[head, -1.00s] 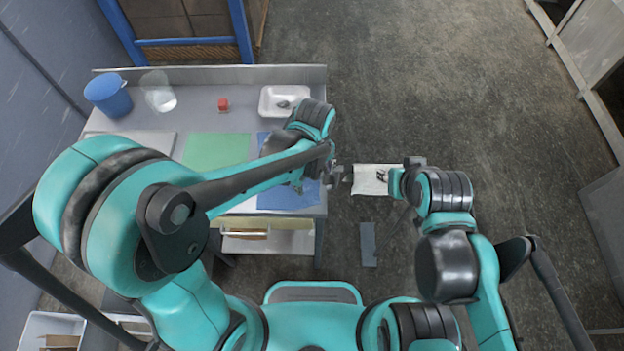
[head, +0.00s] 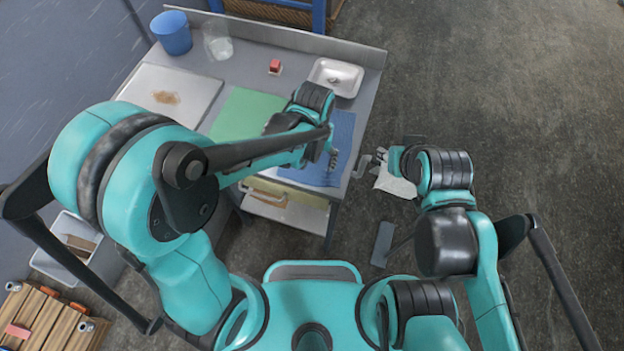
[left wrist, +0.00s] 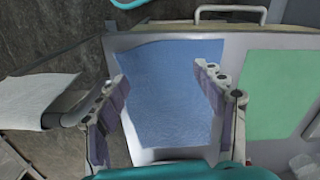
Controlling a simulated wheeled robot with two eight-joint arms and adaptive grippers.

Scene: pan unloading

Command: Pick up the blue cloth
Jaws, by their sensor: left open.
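The blue cloth (head: 343,135) lies flat on the right part of the grey table, beside a green mat. It also shows in the left wrist view (left wrist: 170,90), spread out between my left fingers. My left gripper (head: 325,165) is open and empty above the cloth; in the left wrist view its two fingers (left wrist: 160,82) stand apart on either side of the cloth. Part of the cloth is hidden under my left arm in the head view. My right gripper (head: 382,160) is beyond the table's right edge; its jaws are too small to judge.
The green mat (head: 243,110) and a white board (head: 190,88) lie left of the cloth. A white tray (head: 336,78), a red block (head: 275,66), a clear container (head: 218,45) and a blue bucket (head: 171,33) stand farther back. A drawer (head: 285,207) is at the table's front.

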